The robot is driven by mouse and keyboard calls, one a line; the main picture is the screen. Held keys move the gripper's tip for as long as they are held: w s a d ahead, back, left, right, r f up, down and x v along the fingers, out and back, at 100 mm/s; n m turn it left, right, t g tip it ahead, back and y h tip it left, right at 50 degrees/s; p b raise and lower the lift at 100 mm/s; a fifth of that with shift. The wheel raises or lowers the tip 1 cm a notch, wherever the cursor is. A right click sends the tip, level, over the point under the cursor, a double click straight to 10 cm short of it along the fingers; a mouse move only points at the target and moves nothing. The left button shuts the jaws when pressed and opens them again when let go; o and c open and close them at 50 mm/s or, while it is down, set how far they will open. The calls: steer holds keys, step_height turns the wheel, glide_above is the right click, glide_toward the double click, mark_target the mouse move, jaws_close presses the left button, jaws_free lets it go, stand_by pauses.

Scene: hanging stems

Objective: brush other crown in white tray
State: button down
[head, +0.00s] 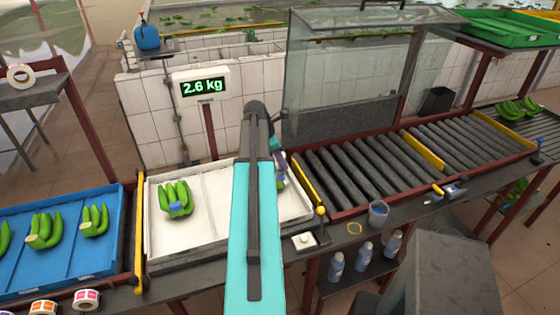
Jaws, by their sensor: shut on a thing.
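The white tray (160,248) stands on the bench at the centre left, divided in two. A green banana hand (176,193) lies in its left half, with a blue patch at its crown. My gripper (279,160) is over the right half of the tray, mostly hidden behind my own arm. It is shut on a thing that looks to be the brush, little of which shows. A small green and bluish bit (281,181) shows just right of my arm in the right half. The rest of that crown and any contact with the brush are hidden.
A blue tray (68,262) with several banana hands is at left. The scale display (203,87) reads 2.6 kg behind the tray. A roller conveyor (365,170) and clear hood (345,65) are at right. A cup (378,213) stands at the bench front.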

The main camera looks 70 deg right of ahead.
steer(key=shift+w+a, duration=0.1)
steer(key=shift+w, duration=0.05)
steer(key=shift+w+a, duration=0.6)
steer(key=shift+w, duration=0.05)
stand_by(0.4)
steer(key=shift+s+d, duration=0.7)
steer(key=shift+s, duration=0.1)
steer(key=shift+w+a, duration=0.1)
steer(key=shift+w, duration=0.05)
stand_by(0.5)
steer(key=shift+w+a, duration=0.55)
steer(key=shift+w, duration=0.05)
stand_by(0.6)
steer(key=shift+s+d, duration=0.65)
steer(key=shift+s, duration=0.1)
